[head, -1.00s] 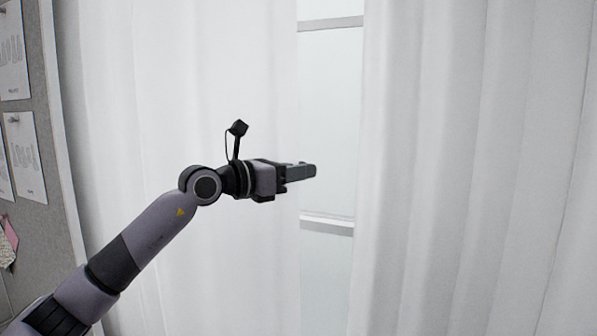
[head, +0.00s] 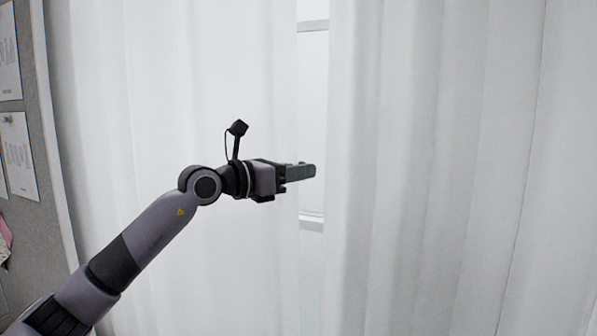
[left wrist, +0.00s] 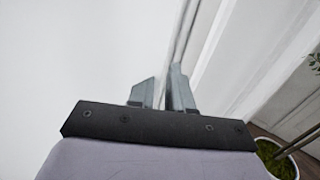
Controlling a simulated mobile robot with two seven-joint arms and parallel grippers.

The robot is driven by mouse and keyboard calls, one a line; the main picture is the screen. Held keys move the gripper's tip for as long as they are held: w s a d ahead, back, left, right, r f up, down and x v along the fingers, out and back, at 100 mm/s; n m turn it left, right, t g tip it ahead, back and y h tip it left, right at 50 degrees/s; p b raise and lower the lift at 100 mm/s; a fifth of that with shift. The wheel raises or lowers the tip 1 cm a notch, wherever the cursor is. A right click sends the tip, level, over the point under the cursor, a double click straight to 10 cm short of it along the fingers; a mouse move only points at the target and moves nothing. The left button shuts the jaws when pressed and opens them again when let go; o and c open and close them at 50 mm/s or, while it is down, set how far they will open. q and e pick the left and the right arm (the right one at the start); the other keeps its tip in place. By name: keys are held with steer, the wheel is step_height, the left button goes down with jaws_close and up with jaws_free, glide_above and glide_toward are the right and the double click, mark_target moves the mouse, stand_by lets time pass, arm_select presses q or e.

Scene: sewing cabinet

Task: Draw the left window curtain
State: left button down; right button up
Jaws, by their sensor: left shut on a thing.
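The left curtain (head: 180,90) is white and hangs in soft folds across the left half of the head view. My left gripper (head: 307,171) is at its inner edge, with the fingertips reaching a little past that edge. The gripper is shut on the left curtain. In the left wrist view the curtain (left wrist: 70,60) is a white sheet, and the gripper's fingers (left wrist: 163,88) have a narrow space between them. The right curtain (head: 430,150) hangs to the right of a narrow gap. My right gripper is not in view.
The window (head: 312,110) shows as a narrow strip between the curtains, with a white crossbar. A grey pinboard (head: 35,180) with papers stands at the far left. A potted plant (left wrist: 277,160) is at the lower right of the left wrist view.

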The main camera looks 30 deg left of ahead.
arm_select(q)
steer(key=shift+d, duration=0.2)
steer(key=c, duration=1.4)
jaws_free()
steer(key=shift+o, duration=0.8)
steer(key=shift+d, duration=0.15)
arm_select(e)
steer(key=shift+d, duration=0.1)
arm_select(q)
steer(key=b+v, duration=0.2)
steer(key=v, duration=0.5)
steer(key=shift+b, duration=0.35)
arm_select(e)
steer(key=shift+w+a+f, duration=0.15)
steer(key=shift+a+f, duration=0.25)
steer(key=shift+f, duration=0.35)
